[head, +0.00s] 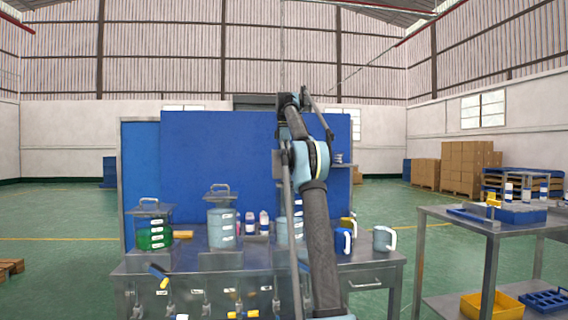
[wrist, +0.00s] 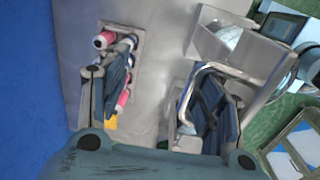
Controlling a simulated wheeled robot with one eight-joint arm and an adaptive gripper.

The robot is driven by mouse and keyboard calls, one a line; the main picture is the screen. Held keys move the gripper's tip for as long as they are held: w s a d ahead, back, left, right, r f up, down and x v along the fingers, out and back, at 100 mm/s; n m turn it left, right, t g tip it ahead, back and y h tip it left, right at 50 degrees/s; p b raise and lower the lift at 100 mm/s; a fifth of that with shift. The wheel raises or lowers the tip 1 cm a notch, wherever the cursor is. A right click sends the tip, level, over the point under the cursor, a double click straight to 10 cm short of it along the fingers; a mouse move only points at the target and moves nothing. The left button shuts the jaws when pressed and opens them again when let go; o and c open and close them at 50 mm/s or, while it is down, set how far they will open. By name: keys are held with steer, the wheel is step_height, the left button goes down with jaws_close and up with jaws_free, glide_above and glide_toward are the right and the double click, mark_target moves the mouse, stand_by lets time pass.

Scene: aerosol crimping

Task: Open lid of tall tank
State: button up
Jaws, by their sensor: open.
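In the head view, a light blue tank (head: 222,232) with several white labels stands on the bench, with a hoop-handled lid (head: 220,190) above its body. A tank with green contents (head: 155,233) and a similar handled lid (head: 151,205) stands to its left. A third tank (head: 282,232) is partly hidden behind my arm. I cannot tell for sure which is the tall one. My gripper (wrist: 158,95) is open in the wrist view, its dark fingers apart over a metal surface. A bent grey rod (wrist: 206,67) shows by the right finger; I cannot tell what it belongs to.
Small bottles (head: 250,222) stand between tanks, and bottles (wrist: 104,40) lie under the left finger in the wrist view. Blue (head: 343,241) and grey (head: 384,239) jugs stand at the bench's right. A side table (head: 440,216) stands farther right. A blue panel (head: 220,150) backs the bench.

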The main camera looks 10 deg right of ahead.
steer(key=shift+s+a+r, duration=0.15)
steer(key=shift+s+r, duration=0.15)
steer(key=shift+r, duration=0.1)
steer(key=shift+c, duration=1.2)
steer(key=shift+s, duration=0.1)
steer(key=shift+s+r, duration=0.1)
steer(key=shift+r, duration=0.05)
